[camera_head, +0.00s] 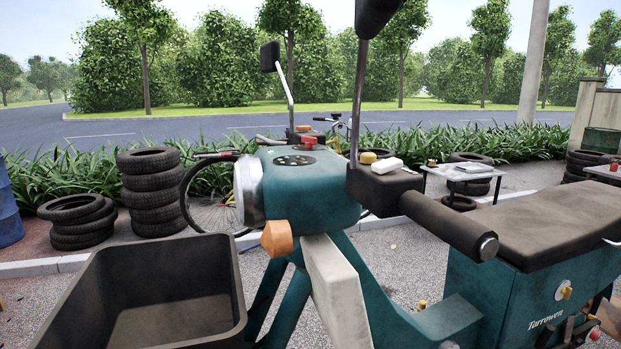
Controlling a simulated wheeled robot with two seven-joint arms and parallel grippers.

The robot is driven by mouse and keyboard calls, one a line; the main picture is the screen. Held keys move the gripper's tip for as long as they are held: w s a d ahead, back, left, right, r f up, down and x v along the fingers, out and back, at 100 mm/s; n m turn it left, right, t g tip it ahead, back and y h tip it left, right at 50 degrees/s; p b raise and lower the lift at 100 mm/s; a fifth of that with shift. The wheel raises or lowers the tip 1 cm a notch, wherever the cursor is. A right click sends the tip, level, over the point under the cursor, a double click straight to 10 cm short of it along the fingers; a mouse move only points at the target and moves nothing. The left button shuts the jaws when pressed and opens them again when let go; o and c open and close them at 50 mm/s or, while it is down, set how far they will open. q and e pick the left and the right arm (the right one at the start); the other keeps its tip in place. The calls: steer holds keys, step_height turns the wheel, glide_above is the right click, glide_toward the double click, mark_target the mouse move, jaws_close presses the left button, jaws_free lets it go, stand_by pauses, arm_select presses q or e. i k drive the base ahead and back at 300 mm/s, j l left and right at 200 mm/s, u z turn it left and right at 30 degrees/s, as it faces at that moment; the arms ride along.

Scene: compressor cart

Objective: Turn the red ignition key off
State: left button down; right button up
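A small red piece (308,141) sits on top of the teal front housing (310,190), just behind the round dark dial (294,160). It looks like the red key, but it is too small to tell its turn position. Another small orange-red piece (303,128) shows on the far handlebar block. Neither of my grippers is in view, and nothing touches the red piece.
The near handlebar grip (450,222) and its mirror stem (358,90) stand right of the housing. A dark open bin (150,255) is at front left. The seat (545,220) is at right. Tyre stacks (152,190) and a small table (463,173) stand behind.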

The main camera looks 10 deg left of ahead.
mark_target(309, 142)
steer(key=i+l+u, duration=0.1)
steer(key=l+u, duration=0.6)
steer(key=u, duration=0.25)
steer(key=l+u, duration=0.7)
steer(key=u, duration=0.25)
steer(key=k, duration=0.05)
